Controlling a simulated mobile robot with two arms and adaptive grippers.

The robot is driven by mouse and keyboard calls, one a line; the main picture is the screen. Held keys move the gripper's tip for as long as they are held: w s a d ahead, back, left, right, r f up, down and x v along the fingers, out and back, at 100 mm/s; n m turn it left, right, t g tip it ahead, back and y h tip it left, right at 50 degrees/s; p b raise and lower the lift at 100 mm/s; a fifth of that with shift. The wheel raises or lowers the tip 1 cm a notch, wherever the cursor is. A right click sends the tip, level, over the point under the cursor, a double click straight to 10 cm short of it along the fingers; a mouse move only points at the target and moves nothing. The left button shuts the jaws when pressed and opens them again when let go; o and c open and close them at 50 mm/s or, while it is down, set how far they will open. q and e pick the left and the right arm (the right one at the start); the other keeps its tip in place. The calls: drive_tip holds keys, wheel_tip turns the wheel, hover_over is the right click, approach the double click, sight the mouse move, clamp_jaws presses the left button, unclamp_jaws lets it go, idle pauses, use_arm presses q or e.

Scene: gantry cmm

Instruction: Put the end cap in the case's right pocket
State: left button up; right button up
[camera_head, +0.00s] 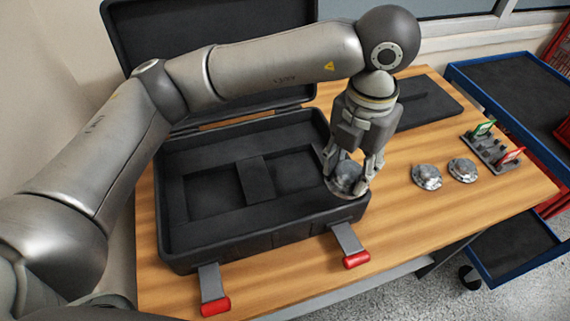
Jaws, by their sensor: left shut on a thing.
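My left gripper (352,171) is shut on a round grey metal end cap (346,179), fingers pointing down. The end cap is over the right front corner of the open black case (205,243); I cannot tell whether it touches the case rim. The case's foam has two square pockets split by a raised divider. The right pocket (292,173) looks empty, left of the held cap. The left pocket (213,191) looks empty too. Two similar metal caps lie on the table to the right, one nearer (427,177) and one farther (462,170). My right gripper is not in view.
The wooden table (440,220) is clear at its front right. Two red-tipped latches (355,259) hang open at the case's front. A black plate (428,103) and a small rack with green and red tags (492,150) stand behind. A blue-edged cart (515,85) is at right.

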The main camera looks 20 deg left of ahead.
use_arm(q)
drive_tip(key=shift+w+a, duration=0.1)
drive_tip(key=shift+w, duration=0.05)
drive_tip(key=w+a+f+p, duration=0.3)
drive_tip(key=w+a, duration=0.1)
drive_tip(key=a, duration=0.2)
drive_tip(key=p, duration=0.1)
hover_over(295, 174)
drive_tip(key=d, duration=0.1)
drive_tip(key=f, duration=0.5)
drive_tip(key=shift+s, duration=0.35)
drive_tip(key=shift+w+a+f, duration=0.2)
drive_tip(key=shift+f, duration=0.3)
drive_tip(key=f, duration=0.2)
drive_tip(key=f+p, duration=0.1)
drive_tip(key=shift+w+a+f, duration=0.2)
drive_tip(key=shift+a+f, duration=0.1)
drive_tip(key=shift+f, duration=0.3)
drive_tip(key=o, duration=1.2)
drive_tip(key=shift+c, duration=0.2)
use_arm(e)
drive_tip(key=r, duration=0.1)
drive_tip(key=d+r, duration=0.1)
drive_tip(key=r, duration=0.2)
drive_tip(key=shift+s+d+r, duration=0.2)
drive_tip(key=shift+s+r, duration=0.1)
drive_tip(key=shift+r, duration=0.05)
